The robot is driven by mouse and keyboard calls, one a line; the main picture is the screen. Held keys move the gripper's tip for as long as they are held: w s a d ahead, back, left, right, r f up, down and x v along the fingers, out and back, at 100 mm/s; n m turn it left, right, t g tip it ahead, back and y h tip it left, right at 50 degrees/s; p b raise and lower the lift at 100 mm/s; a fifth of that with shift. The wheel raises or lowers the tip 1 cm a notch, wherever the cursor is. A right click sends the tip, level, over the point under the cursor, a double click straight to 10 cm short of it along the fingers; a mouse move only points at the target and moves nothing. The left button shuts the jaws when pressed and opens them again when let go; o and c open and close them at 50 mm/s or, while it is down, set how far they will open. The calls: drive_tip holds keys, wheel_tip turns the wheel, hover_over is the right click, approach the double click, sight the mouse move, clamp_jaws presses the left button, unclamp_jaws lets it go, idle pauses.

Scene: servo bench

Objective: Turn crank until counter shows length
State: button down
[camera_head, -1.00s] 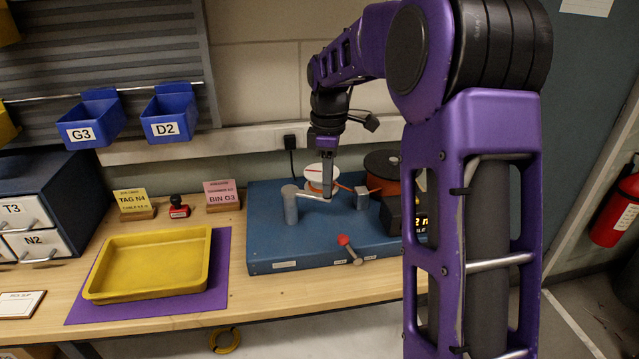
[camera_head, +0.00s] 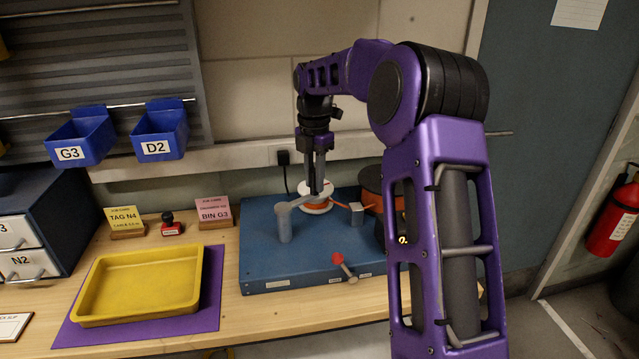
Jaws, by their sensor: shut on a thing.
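The blue machine base (camera_head: 300,260) stands on the bench with a grey crank post (camera_head: 283,222). The crank arm (camera_head: 297,203) runs from the post's top toward the back right. My gripper (camera_head: 316,188) reaches down from above and is shut at the crank's outer end; the handle itself is mostly hidden by the fingers. A white spool with orange cable (camera_head: 318,206) sits just behind the crank, and the cable runs right past a small metal block (camera_head: 357,213). The counter (camera_head: 402,240) is almost wholly hidden behind my arm; only a bit of a lit digit shows.
A red-tipped lever (camera_head: 339,259) sticks out at the machine's front. A yellow tray (camera_head: 137,312) lies on a purple mat at left. Blue bins (camera_head: 158,132) hang above.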

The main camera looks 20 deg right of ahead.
drive_tip(key=w+a+n, duration=0.4)
drive_tip(key=w+a, duration=0.1)
drive_tip(key=a, duration=0.2)
drive_tip(key=shift+w+a+n, duration=0.15)
drive_tip(key=shift+a+n, duration=0.1)
drive_tip(key=shift+n, duration=0.15)
idle(0.3)
drive_tip(key=shift+a, duration=0.1)
idle(0.4)
drive_tip(key=c, duration=0.7)
unclamp_jaws()
wheel_tip(320, 180, up, 12)
